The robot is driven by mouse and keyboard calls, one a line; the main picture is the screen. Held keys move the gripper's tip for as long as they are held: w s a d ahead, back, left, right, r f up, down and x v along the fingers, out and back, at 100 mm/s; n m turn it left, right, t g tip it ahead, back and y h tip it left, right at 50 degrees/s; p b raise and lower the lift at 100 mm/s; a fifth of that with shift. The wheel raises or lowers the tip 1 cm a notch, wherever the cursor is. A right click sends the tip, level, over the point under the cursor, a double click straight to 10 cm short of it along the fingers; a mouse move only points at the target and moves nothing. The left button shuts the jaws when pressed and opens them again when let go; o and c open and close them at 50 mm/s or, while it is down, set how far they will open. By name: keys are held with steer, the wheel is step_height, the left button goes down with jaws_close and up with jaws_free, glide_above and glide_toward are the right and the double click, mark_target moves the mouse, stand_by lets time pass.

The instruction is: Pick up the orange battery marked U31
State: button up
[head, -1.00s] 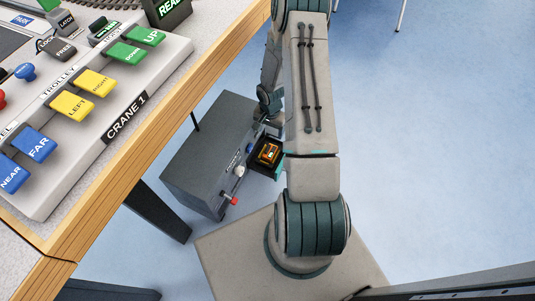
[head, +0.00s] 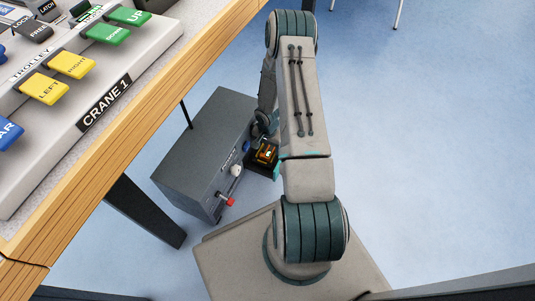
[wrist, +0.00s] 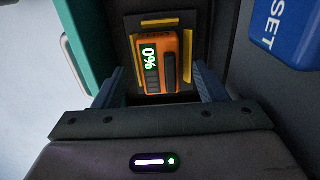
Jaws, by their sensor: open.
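An orange battery (wrist: 160,62) sits in a dark recess in the wrist view, its small display reading 0%. I cannot make out a U31 mark on it. Yellow strips lie beside it. In the head view the battery (head: 265,153) shows small, in a dark tray at the side of a grey box (head: 212,140). My gripper (wrist: 158,85) is open, with one finger on each side of the battery's near end. I cannot tell whether the fingers touch it. In the head view my arm hides most of the gripper.
A teal wall (wrist: 84,45) stands left of the recess and a blue SET button (wrist: 287,28) is at the right. The grey box has a red-tipped lever (head: 229,202) and stands beside a wooden-edged desk (head: 150,120) with a CRANE 1 panel (head: 100,100).

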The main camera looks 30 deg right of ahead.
steer(key=shift+f, duration=0.85)
steer(key=c, duration=1.2)
steer(key=shift+r, duration=0.1)
steer(key=shift+r, duration=0.1)
